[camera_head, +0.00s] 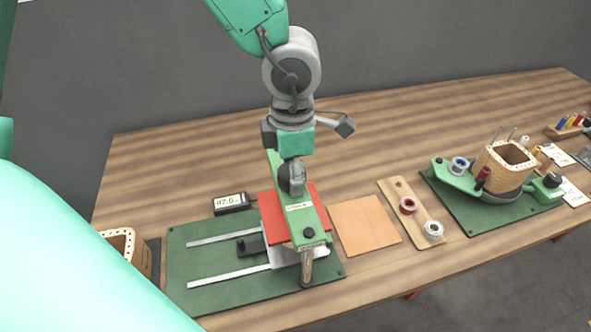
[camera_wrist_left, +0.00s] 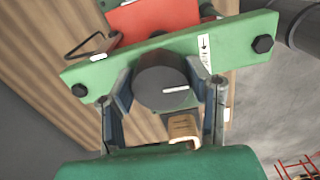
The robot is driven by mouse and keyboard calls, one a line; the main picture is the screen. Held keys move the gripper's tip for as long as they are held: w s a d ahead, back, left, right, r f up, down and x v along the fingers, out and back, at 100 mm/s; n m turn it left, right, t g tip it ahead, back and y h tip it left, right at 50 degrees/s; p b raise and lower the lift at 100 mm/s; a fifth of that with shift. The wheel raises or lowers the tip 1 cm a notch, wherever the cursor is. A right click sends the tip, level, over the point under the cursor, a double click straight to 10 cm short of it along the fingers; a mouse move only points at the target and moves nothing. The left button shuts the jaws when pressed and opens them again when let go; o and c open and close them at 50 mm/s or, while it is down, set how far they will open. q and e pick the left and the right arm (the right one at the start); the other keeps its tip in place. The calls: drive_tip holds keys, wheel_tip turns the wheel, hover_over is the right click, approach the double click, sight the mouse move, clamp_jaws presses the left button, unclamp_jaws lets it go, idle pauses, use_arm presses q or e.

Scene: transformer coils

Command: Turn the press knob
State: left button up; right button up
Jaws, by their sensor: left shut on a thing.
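The press stands on a green base plate (camera_head: 205,290), with a green crossbar (camera_head: 301,214) over a red plate (camera_head: 273,222). The dark round press knob (camera_head: 292,181) sits on top of the crossbar. In the left wrist view the knob (camera_wrist_left: 165,82) has a white mark on its face. My left gripper (camera_head: 291,167) points down at the knob from above. In the left wrist view its two fingers (camera_wrist_left: 162,100) stand on either side of the knob, shut on it. The underside of the knob is hidden. My right gripper is not in view.
A small display (camera_head: 231,203) stands behind the base plate. An orange sheet (camera_head: 364,225) and a wooden board (camera_head: 413,213) with spools lie to the right. Farther right is a green winding stand (camera_head: 459,183) with a coil. Another coil (camera_head: 124,241) is at the left.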

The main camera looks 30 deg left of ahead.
use_arm(q)
drive_tip(key=n+p, duration=0.1)
drive_tip(key=n, duration=0.2)
drive_tip(key=shift+s+a, duration=0.1)
drive_tip(key=n+p, duration=0.1)
drive_tip(key=n, duration=0.4)
drive_tip(key=shift+p, duration=0.35)
drive_tip(key=n, duration=0.3)
drive_tip(key=shift+f+n, duration=0.1)
drive_tip(key=shift+n, duration=0.2)
drive_tip(key=n, duration=0.4)
drive_tip(key=shift+s+n, duration=0.1)
drive_tip(key=shift+n, duration=0.2)
drive_tip(key=n, duration=0.4)
drive_tip(key=shift+f+b, duration=0.1)
drive_tip(key=shift+b, duration=0.25)
drive_tip(key=n+b, duration=0.1)
drive_tip(key=n, duration=0.4)
drive_tip(key=shift+n, duration=0.4)
drive_tip(key=n, duration=0.4)
drive_tip(key=shift+n+b, duration=0.3)
drive_tip(key=shift+b, duration=0.1)
drive_tip(key=shift+n+b, duration=0.3)
drive_tip(key=shift+n, duration=1.9)
drive_tip(key=shift+r, duration=0.2)
